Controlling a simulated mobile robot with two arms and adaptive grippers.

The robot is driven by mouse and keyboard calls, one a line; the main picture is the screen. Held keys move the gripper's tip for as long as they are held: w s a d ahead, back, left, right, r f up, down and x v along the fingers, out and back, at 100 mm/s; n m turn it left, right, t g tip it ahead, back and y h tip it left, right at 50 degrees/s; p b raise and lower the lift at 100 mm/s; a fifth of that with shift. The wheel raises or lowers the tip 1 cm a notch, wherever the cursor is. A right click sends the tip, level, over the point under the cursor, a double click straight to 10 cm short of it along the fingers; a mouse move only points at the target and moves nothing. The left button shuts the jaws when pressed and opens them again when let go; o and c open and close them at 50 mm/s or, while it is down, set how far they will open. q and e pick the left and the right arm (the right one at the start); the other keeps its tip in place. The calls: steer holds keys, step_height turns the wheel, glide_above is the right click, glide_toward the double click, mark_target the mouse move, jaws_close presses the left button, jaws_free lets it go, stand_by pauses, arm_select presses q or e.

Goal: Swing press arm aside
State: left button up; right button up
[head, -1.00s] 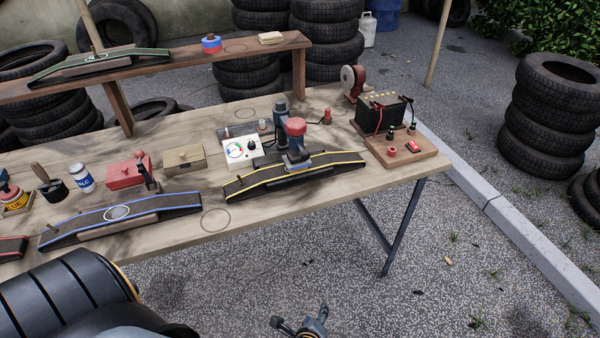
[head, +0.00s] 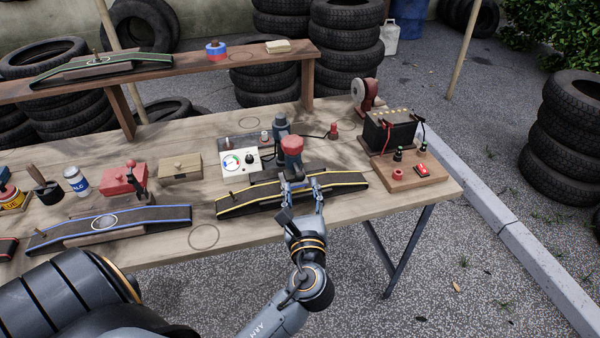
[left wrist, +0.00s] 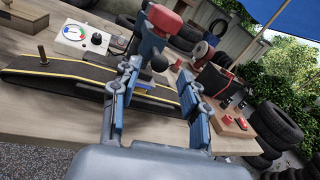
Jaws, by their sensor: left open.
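The press (head: 292,148), with a red head on a blue-grey body, stands at the yellow-edged black strip (head: 345,180) on the bench. In the left wrist view the press (left wrist: 165,18) rises just beyond the fingers, and a dark round knob (left wrist: 159,63) shows between them. I cannot tell which part is its swing arm. My left gripper (head: 302,182) is at the front of the press, over the strip. Its two blue fingers, also in the left wrist view (left wrist: 157,74), are apart. Whether they touch anything is unclear. My right gripper is not in view.
A white gauge box (head: 239,162) stands left of the press. A blue-edged strip (head: 160,215) lies further left. Bare bench top lies between the two strips.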

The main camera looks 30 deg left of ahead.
mark_target(300, 180)
arm_select(q)
steer(key=x, duration=0.5)
steer(key=shift+w+a, duration=0.1)
jaws_close()
